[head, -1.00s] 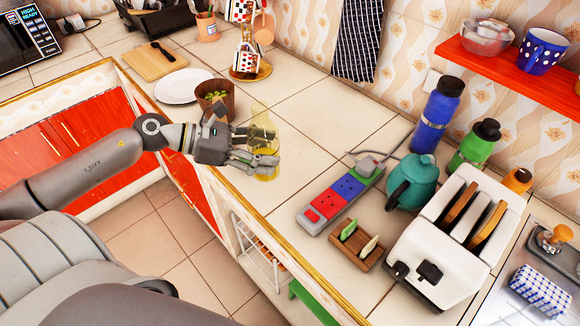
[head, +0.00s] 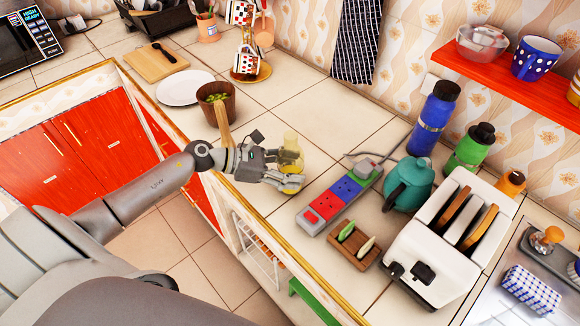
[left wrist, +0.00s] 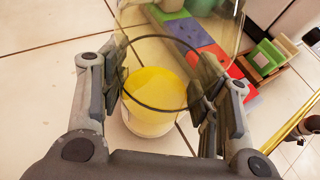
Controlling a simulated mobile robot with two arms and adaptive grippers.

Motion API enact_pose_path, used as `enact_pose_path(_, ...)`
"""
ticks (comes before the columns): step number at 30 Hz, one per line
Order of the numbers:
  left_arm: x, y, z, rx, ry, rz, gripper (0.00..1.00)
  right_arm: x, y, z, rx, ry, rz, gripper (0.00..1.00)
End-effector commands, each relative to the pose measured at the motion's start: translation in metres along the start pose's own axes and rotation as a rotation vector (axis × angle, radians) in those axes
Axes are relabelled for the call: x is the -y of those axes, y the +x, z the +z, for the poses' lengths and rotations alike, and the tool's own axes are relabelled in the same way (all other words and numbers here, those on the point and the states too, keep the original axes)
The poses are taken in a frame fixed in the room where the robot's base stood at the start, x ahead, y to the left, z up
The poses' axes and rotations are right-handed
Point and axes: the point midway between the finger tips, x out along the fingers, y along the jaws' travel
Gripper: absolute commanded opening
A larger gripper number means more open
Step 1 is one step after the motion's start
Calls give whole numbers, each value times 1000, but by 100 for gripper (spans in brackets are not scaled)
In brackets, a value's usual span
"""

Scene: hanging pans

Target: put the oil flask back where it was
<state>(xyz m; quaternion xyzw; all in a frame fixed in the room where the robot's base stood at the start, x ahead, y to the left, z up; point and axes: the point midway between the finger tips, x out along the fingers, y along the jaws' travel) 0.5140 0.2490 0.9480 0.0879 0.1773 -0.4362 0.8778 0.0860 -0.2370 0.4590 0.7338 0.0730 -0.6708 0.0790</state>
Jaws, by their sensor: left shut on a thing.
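The oil flask (head: 291,143) is clear glass with yellow oil at its bottom. My left gripper (head: 284,170) is shut around it over the counter, left of the power strip. In the left wrist view the flask (left wrist: 155,92) sits between both fingers (left wrist: 160,100), with its wide clear part toward the top of the picture. The flask looks roughly upright. I cannot tell whether its base touches the tiles. My right gripper is not in view.
A red and blue power strip (head: 341,198), a teal teapot (head: 408,186), a toast rack (head: 354,245) and a white toaster (head: 437,250) stand to the right. A brown pot (head: 217,104) and white plate (head: 185,87) are behind left. Tiles (head: 290,105) behind the flask are clear.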

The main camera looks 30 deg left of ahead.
Motion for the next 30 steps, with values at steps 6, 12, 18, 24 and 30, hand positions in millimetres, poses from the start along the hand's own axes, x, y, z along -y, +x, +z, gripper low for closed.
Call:
enact_pose_path(6,0,2,-5,2,1,0,28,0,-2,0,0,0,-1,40)
enact_pose_path(12,0,3,-8,1,1,0,28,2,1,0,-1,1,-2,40)
enact_pose_path(18,0,3,-8,0,0,0,75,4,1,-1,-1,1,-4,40)
enact_pose_path(24,0,3,-8,0,0,0,78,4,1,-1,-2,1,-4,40)
enact_pose_path(30,0,2,-6,0,0,0,78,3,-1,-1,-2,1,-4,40)
